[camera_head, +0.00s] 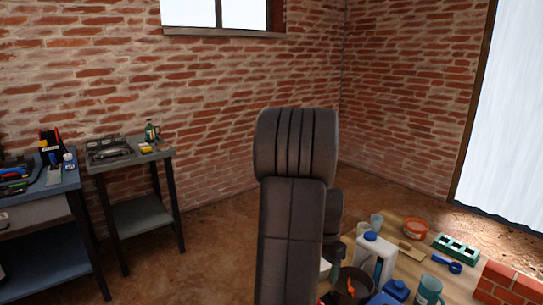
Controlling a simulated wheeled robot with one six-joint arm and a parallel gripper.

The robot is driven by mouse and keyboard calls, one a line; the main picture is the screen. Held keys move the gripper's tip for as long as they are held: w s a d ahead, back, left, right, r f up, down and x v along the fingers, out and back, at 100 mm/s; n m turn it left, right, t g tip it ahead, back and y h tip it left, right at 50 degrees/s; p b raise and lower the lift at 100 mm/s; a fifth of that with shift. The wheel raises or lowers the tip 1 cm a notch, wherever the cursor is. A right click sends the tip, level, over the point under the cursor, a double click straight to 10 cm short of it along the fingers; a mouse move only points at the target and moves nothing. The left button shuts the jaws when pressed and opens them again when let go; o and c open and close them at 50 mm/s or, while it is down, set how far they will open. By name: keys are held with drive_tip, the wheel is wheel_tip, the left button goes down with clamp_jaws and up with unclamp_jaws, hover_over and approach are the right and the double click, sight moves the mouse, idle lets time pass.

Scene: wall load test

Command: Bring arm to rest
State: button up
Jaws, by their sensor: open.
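My own arm stands upright in the middle of the head view, as dark grey links seen from behind. Its rounded top joint is in front of the brick wall, and a smaller dark part shows at its right side. My gripper does not show in this view; it may be hidden behind the arm links or be out of frame. I see nothing held.
A wooden table (444,291) at lower right holds a white jug (373,254), a red tub (416,228), a green block (456,247), mugs and bricks (508,284). A small side table (131,160) and blue workbench (62,182) stand left. Floor between is clear.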

wheel_tip(320, 180, down, 13)
drive_tip(key=shift+s+f+b, duration=0.1)
drive_tip(key=shift+b, duration=1.15)
drive_tip(key=shift+r+n, duration=0.3)
drive_tip(key=shift+n, duration=0.5)
drive_tip(key=n, duration=1.2)
drive_tip(key=shift+n, duration=2.2)
drive_tip(key=shift+a+r, duration=0.1)
